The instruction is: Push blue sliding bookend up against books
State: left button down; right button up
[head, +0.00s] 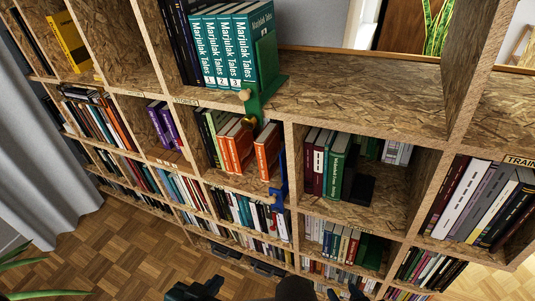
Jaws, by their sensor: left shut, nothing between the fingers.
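The blue sliding bookend (282,171) stands at the right end of a middle-row compartment, close to the upright divider. Part of it overhangs the shelf's front edge. To its left are books: green and dark ones, orange ones (238,147), and a separate orange book (267,152) nearest the bookend. A gap shows between the orange books. My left gripper (195,291) is at the bottom edge, shut and empty, well below and apart from the bookend. My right gripper (345,292) is partly cut off at the bottom edge; its fingers are unclear.
A green bookend (264,72) holds teal Marjulak Tales books (228,48) on the shelf above. The upright divider (293,165) stands right of the blue bookend. Lower shelves hold rows of books. Parquet floor (110,235) is open at lower left.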

aim_at(276, 196)
jog(key=u, duration=0.45)
jog(key=j+z, duration=0.1)
jog(key=j, duration=0.75)
jog(key=k+j, duration=0.15)
jog(key=j, duration=0.45)
